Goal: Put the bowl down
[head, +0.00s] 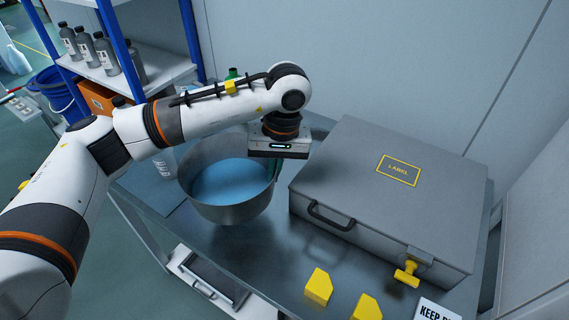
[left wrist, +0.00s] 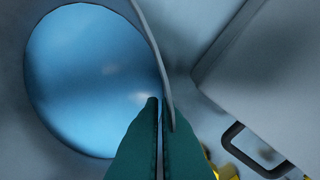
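A grey metal bowl (head: 230,212) with blue inside is at the middle of the head view, over the left part of the metal table (head: 258,262). It looks about level; I cannot tell whether its base touches the table. My left gripper (head: 275,160) is at the bowl's right rim, pointing down. In the left wrist view the teal fingers (left wrist: 162,108) are close together with the bowl's rim (left wrist: 158,60) between them, so the gripper is shut on the rim. The fingertips are mostly hidden in the head view. My right gripper is not in view.
A large grey case (head: 345,165) with a handle and yellow latch (head: 406,273) stands close right of the bowl. Yellow blocks (head: 318,287) and a sign (head: 437,310) are at the front. Shelving with bottles (head: 105,55) stands behind left.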

